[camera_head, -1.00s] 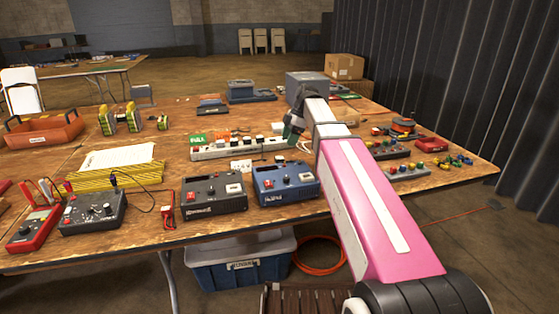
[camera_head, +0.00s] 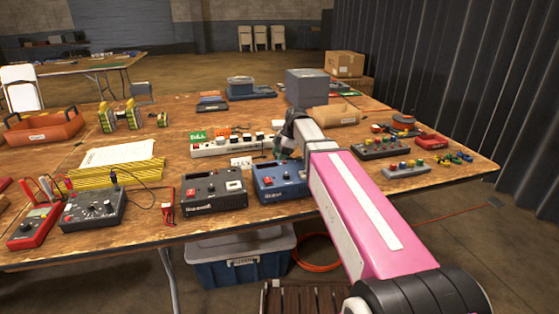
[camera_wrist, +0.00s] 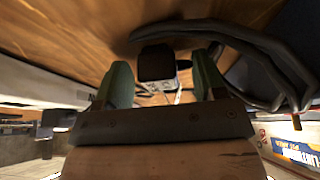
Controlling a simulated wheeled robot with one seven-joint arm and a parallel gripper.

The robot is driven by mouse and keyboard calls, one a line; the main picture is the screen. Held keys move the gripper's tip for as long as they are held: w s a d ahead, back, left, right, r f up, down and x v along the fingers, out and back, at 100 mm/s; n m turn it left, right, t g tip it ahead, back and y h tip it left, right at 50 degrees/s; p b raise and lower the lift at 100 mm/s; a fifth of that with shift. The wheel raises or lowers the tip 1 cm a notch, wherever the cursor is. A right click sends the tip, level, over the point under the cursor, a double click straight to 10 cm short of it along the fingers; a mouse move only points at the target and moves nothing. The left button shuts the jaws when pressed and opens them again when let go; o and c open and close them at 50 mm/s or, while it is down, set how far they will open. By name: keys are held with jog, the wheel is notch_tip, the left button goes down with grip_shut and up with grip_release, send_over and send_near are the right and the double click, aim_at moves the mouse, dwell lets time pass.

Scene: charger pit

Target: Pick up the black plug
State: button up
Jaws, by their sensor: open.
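The black plug (camera_wrist: 156,62) shows in the wrist view as a dark block over the wooden tabletop, with small pale metal parts just below it in the picture. It sits between the two green fingers of my gripper, which are open with a gap on each side of it. A thick black cable (camera_wrist: 262,80) curves beside the right finger. In the head view my gripper (camera_head: 284,147) is low over the table, behind the blue charger box (camera_head: 281,182) and right of the white power strip (camera_head: 210,149). The plug is hidden there.
A black charger box (camera_head: 213,190) stands left of the blue one. Button boxes (camera_head: 380,148) lie to the right, and a grey box (camera_head: 306,88) stands behind.

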jog(key=c, duration=1)
jog(key=shift+c, duration=0.2)
